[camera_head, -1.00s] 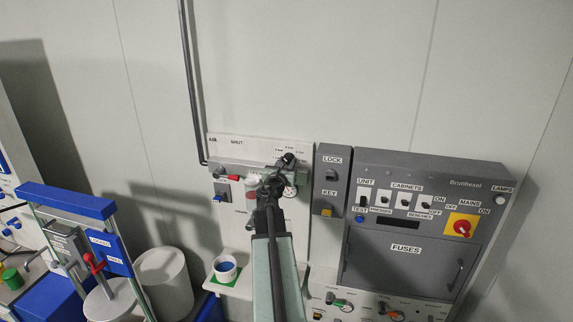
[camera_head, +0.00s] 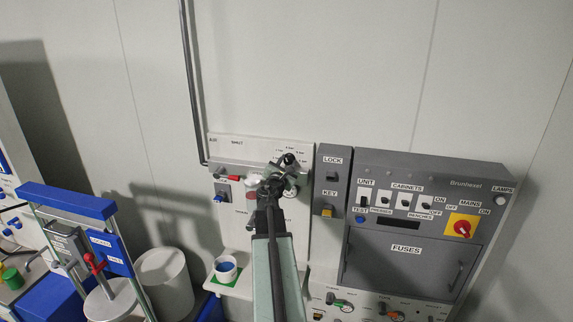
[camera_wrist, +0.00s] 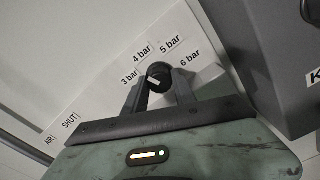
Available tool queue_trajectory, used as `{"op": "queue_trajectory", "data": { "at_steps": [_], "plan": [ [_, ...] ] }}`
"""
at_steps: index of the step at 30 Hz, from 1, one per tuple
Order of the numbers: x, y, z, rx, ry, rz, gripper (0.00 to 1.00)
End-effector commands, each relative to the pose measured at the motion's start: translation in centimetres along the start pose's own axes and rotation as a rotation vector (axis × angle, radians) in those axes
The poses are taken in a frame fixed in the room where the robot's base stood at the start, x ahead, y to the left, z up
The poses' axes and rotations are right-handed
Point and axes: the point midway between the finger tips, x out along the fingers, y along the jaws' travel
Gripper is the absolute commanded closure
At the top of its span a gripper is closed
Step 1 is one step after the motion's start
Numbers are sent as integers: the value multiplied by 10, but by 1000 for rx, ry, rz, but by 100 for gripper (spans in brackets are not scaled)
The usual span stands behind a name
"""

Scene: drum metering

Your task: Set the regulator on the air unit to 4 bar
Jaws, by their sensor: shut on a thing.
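The air unit (camera_head: 225,150) is a white wall panel marked AIR and SHUT in the head view. Its regulator knob (camera_wrist: 158,73) is black, with a short white mark on its face. In the wrist view the printed scale (camera_wrist: 142,53) reads 3, 4, 5 and 6 bar in an arc above the knob. My gripper (camera_wrist: 159,82) has one finger on each side of the knob and is shut on it. The exact value at the mark is hard to tell. In the head view my arm and wrist hide much of the unit's lower middle, including most of the gauge.
A grey LOCK and KEY box (camera_head: 331,195) stands close to the right of the air unit. The grey fuse cabinet (camera_head: 420,225) is further right. A shelf below holds a white cup (camera_head: 226,268) with blue inside. The wall above is clear.

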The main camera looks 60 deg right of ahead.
Motion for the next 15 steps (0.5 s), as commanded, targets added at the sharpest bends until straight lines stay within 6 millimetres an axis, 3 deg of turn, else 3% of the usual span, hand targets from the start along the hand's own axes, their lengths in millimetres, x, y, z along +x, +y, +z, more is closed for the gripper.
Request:
{"op": "queue_trajectory", "data": {
  "at_steps": [15],
  "plan": [
    [1, 0, 1, 299, -1, -1, 100]
  ]
}}
